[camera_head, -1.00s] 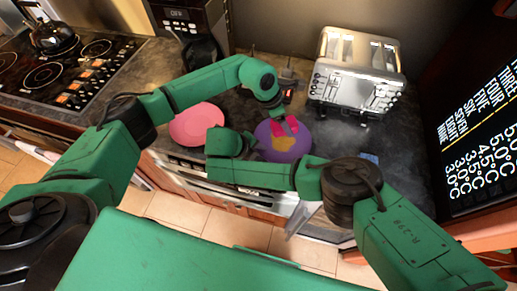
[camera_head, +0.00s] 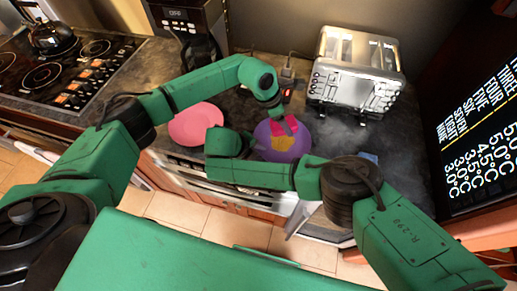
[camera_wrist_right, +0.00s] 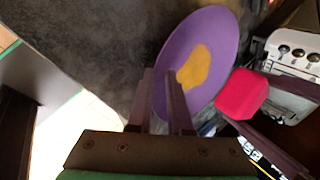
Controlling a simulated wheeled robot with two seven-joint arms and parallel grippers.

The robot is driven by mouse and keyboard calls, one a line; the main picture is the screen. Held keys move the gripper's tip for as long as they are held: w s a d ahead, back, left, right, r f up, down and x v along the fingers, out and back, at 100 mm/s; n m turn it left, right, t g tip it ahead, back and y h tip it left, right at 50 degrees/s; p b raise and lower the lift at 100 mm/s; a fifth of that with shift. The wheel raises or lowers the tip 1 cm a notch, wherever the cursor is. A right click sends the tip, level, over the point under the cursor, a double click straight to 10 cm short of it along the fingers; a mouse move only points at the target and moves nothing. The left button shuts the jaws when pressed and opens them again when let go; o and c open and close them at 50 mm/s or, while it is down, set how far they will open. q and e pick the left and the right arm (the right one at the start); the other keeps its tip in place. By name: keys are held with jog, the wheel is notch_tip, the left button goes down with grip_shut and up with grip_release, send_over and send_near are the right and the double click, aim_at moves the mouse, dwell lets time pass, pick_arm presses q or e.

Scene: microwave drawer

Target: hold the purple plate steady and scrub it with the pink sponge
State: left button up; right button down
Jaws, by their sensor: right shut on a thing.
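The purple plate (camera_head: 301,147) is in front of the toaster, with a yellow-orange stain (camera_head: 283,144) on its face. In the right wrist view the plate (camera_wrist_right: 215,38) is tilted, and my right gripper (camera_wrist_right: 161,85) is shut on its near edge. In the head view my right gripper (camera_head: 250,144) is at the plate's left side, its fingers mostly hidden. My left gripper (camera_head: 284,118) points down over the plate, shut on the pink sponge (camera_head: 278,128). The sponge (camera_wrist_right: 240,95) is at the plate's edge in the wrist view; I cannot tell whether it touches.
A pink plate (camera_head: 197,124) lies on the dark counter (camera_head: 398,184) to the left. A silver toaster (camera_head: 355,75) stands behind and right. A stove (camera_head: 66,75) with a kettle (camera_head: 51,38) is at far left, and a dark lettered board (camera_head: 478,125) at right.

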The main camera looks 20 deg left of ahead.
aim_at(287, 140)
pick_arm(q)
jog(key=shift+d, duration=0.1)
jog(key=shift+f, duration=2.9)
jog(key=shift+f, duration=0.65)
jog(key=shift+d, duration=0.1)
